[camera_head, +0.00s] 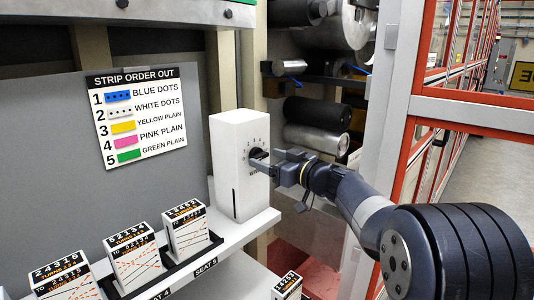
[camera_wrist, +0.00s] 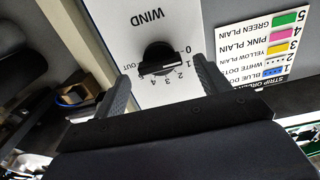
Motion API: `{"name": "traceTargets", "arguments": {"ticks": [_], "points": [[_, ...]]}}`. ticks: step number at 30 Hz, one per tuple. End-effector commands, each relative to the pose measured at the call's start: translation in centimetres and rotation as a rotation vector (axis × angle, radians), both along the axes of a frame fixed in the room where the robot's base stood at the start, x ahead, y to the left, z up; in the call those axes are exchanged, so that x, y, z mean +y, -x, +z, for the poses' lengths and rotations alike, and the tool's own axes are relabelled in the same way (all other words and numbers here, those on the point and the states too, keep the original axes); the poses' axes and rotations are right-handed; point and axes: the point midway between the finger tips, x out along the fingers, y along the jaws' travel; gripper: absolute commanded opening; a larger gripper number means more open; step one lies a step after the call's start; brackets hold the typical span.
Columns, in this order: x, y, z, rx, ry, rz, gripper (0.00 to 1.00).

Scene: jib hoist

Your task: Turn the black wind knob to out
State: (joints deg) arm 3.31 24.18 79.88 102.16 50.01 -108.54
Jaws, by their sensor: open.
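The black wind knob (camera_head: 256,153) is on the front of a white upright box (camera_head: 228,175); in the head view my gripper (camera_head: 267,163) partly hides it. My gripper (camera_wrist: 160,70) is open, with one finger on each side of the knob and a gap at both sides. I cannot tell whether the fingertips reach past its front.
A sign, STRIP ORDER OUT (camera_head: 140,115), hangs on the grey panel to the left. Several numbered cards (camera_head: 187,232) stand on the white ledge below. Dark and metal rollers (camera_head: 318,112) are behind the box, and a red-framed guard (camera_head: 470,110) is at the right.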

Motion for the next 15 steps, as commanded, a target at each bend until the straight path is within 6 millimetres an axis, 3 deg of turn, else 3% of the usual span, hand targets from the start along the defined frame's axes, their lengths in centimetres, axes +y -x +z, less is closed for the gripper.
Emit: {"name": "traceTargets", "arguments": {"ticks": [13, 15], "points": [[0.99, -0.94, -0.04, 0.0, 0.0, 0.0, 0.71], [0.99, -0.94, -0.04, 0.0, 0.0, 0.0, 0.66]]}}
